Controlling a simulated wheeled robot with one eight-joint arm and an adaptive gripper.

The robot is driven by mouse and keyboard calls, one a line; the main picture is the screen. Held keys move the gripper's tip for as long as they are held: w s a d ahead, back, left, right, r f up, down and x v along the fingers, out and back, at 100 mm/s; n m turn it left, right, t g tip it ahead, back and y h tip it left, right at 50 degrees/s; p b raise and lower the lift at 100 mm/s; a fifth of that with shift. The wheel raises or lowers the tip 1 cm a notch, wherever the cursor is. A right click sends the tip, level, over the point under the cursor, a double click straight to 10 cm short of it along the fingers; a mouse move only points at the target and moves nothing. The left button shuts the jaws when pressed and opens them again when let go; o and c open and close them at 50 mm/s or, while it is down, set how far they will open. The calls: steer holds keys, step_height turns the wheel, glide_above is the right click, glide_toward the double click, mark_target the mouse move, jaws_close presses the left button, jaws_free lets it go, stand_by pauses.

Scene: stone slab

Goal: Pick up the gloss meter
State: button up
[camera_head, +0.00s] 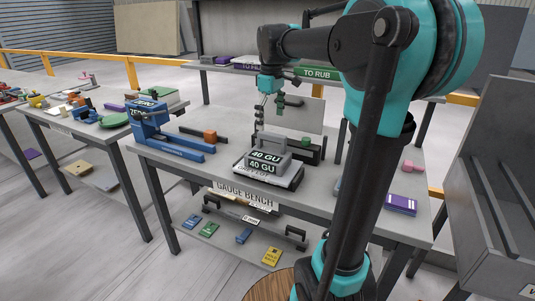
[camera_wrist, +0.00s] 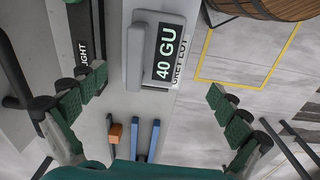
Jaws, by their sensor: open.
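The gloss meter (camera_head: 281,153) is a grey block with a dark "40 GU" display. It sits on a pale plate on the bench marked "GAUGE BENCH" in the head view. In the wrist view the gloss meter (camera_wrist: 137,58) lies ahead, between the lines of the two fingers, near the top of the picture. My gripper (camera_head: 270,106) is above the gloss meter and apart from it. Its green-padded fingers (camera_wrist: 157,82) are spread wide with nothing between them.
A blue clamp-like fixture (camera_head: 150,120) with long blue rails and an orange block (camera_head: 210,136) stand left of the meter. A dark stand with a green knob is behind it. A purple box (camera_head: 400,205) lies at the right. The bench front holds a "GAUGE BENCH" label (camera_head: 245,194).

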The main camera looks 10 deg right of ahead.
mark_target(268, 154)
steer(key=shift+n, duration=0.4)
steer(key=f, duration=0.3)
steer(key=w+f, duration=0.1)
steer(key=f, duration=0.6)
steer(key=shift+w+a+f, duration=0.1)
steer(key=shift+w+a, duration=0.1)
steer(key=shift+w, duration=0.1)
steer(key=shift+w+a+f, duration=0.1)
steer(key=shift+w+f, duration=0.05)
steer(key=shift+f, duration=2.4)
steer(key=c, duration=1.4)
steer(key=shift+r, duration=0.1)
steer(key=shift+c, duration=0.2)
